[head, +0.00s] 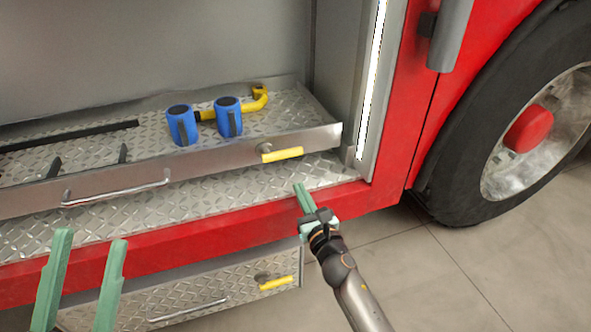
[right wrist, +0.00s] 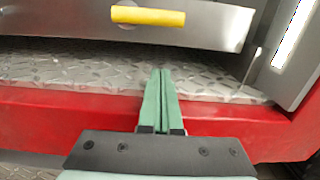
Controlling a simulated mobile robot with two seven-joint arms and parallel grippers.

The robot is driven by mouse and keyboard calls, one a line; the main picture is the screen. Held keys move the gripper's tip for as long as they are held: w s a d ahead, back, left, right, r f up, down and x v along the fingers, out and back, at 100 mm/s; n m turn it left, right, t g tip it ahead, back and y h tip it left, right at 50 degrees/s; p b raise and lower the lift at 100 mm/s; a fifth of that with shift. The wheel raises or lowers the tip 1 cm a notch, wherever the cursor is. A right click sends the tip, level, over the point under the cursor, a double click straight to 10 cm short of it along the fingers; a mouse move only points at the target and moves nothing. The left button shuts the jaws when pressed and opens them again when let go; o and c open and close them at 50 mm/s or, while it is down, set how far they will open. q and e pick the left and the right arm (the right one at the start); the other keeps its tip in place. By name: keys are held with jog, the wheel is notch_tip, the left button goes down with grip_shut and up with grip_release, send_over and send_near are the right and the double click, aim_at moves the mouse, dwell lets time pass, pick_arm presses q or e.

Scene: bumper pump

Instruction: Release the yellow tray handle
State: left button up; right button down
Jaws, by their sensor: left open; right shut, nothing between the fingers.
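The yellow tray handle (head: 282,154) is on the front wall of the upper metal tray (head: 110,187), near its right end. It also shows at the top of the right wrist view (right wrist: 148,16). My right gripper (head: 302,187) is shut and empty, below and slightly right of the handle, with a visible gap between them. In the right wrist view its fingertips (right wrist: 160,72) point toward the tray front, under the handle. My left gripper (head: 90,236) is open and empty at the lower left, in front of the truck's red sill.
Two blue cylindrical items (head: 181,126) and a yellow pipe fitting (head: 258,100) rest on the tray. A silver bar handle (head: 117,188) is on its front. A lower drawer (head: 215,290) has another yellow handle (head: 276,283). The wheel (head: 505,120) stands at right; floor is clear below it.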

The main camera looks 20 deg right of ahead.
aim_at(282, 155)
jog(key=w, duration=0.3)
jog(key=shift+w, duration=0.1)
jog(key=r, duration=0.1)
jog(key=r+p, duration=0.1)
jog(key=r, duration=0.1)
jog(key=shift+w, duration=0.3)
jog(key=shift+w+r+p, duration=0.15)
jog(key=shift+r+p, duration=0.35)
jog(key=shift+r, duration=0.05)
jog(key=shift+d+r+n+p, duration=0.1)
jog(key=shift+r+n+p, duration=0.3)
jog(key=shift+n, duration=0.2)
